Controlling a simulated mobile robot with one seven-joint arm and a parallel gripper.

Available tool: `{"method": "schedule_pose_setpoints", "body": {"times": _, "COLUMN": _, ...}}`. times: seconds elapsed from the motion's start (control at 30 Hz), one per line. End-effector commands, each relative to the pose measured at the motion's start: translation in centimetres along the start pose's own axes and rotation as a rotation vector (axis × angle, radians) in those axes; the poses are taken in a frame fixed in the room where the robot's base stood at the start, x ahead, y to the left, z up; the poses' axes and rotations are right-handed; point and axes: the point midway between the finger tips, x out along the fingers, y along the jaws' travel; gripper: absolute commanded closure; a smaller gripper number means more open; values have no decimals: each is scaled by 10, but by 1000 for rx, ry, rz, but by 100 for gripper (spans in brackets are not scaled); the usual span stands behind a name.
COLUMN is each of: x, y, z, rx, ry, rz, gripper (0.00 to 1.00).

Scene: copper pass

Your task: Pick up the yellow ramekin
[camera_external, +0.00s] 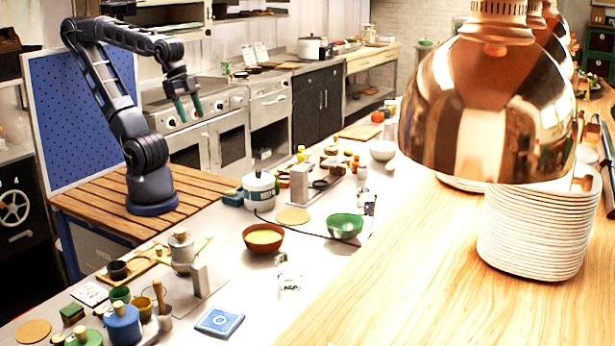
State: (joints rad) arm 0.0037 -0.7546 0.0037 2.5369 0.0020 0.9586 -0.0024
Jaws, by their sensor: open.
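My gripper (190,114) hangs in the air at the upper left, fingers pointing down and apart, with nothing between them. It is well above and behind the counter items. I cannot clearly single out the yellow ramekin. A small yellowish cup (144,307) stands in the cluster at the lower left, beside a green cup (120,294); it may be the ramekin. Small yellow items (301,152) also show farther back on the counter, too small to identify. A terracotta bowl (263,245) with yellow contents stands mid-counter.
A green bowl (345,226), a white lidded pot (259,190) and a blue cloth (219,321) are on the counter. A blue jar (122,325) crowds the lower left. A large copper lamp (485,110) and stacked plates (530,235) fill the right.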

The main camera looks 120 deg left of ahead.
Motion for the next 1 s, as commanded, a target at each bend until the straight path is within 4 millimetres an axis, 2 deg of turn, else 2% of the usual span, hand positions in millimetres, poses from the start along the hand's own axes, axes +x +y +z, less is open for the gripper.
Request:
{"method": "schedule_pose_setpoints", "body": {"times": 0.23, "x": 0, "y": 1, "z": -2, "rx": 6, "ry": -2, "rz": 0, "gripper": 42}}
{"method": "schedule_pose_setpoints", "body": {"times": 0.37, "x": 1, "y": 7, "z": -17, "rx": 51, "ry": -15, "rz": 4, "gripper": 42}}
{"method": "schedule_pose_setpoints", "body": {"times": 0.67, "x": 12, "y": 48, "z": -85, "rx": 282, "ry": -74, "rz": 28, "gripper": 42}}
{"method": "schedule_pose_setpoints", "body": {"times": 1.0, "x": 45, "y": 120, "z": -155, "rx": 561, "ry": -137, "rz": 69, "gripper": 42}}
